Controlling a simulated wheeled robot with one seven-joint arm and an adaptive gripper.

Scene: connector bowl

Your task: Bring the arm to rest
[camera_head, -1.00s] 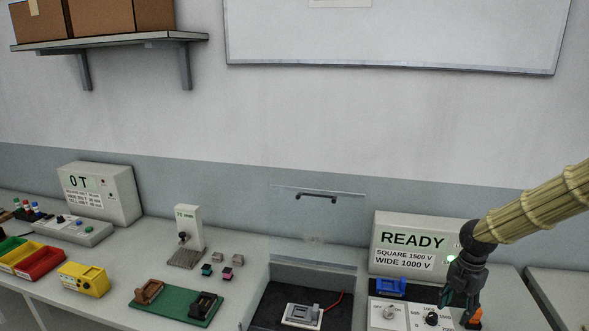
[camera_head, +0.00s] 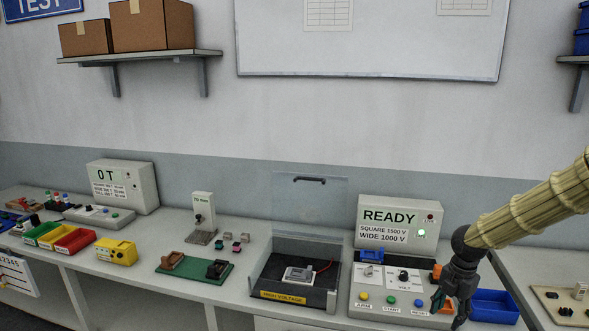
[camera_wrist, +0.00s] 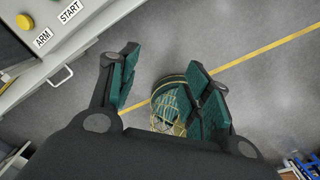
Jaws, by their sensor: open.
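My gripper (camera_head: 455,300) hangs at the right end of the bench in the head view, in front of the high-voltage control panel's right side. In the wrist view my gripper (camera_wrist: 160,85) is open, with its green-padded fingers apart and nothing between them. Below the fingers are grey floor and a round green and yellow part, partly hidden by the right finger. My arm, in a ribbed tan sleeve, comes in from the right in the head view.
The control panel (camera_head: 376,298) and the READY display (camera_head: 365,238) stand beside my gripper. A blue bin (camera_head: 497,308) is just right of it. Left are the open high-voltage box (camera_head: 262,283), a green board (camera_head: 190,276) and a yellow box (camera_head: 115,249). The floor (camera_wrist: 230,30) has a yellow line.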

